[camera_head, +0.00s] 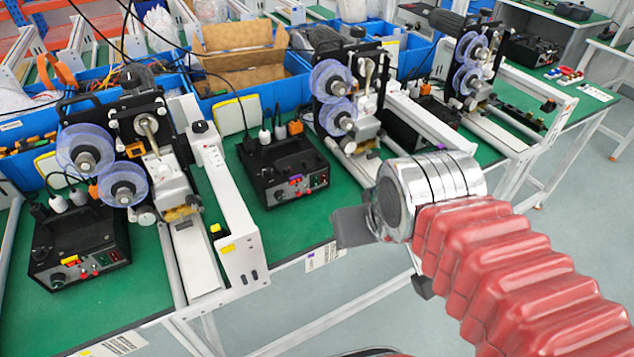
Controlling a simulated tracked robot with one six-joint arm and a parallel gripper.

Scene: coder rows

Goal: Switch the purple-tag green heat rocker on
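The purple-tag control box (287,168) is a black box on the green bench, left of centre. A small purple tag (295,178) sits on top near its front edge. Its front panel has a knob at left, red parts in the middle and a small green rocker (318,181) at right. The rocker's position is too small to tell. My gripper (352,227) shows as a dark finger piece beyond the silver wrist, in front of the bench edge and to the lower right of the box. It appears apart from the box. Its finger opening cannot be made out.
A similar box with a yellow tag (70,258) stands at left. Reel machines (103,172) and (340,100) flank the purple-tag box. A white rail (232,215) runs left of it. Blue bins (268,97) stand behind. Some bare green bench (300,222) lies in front of the box.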

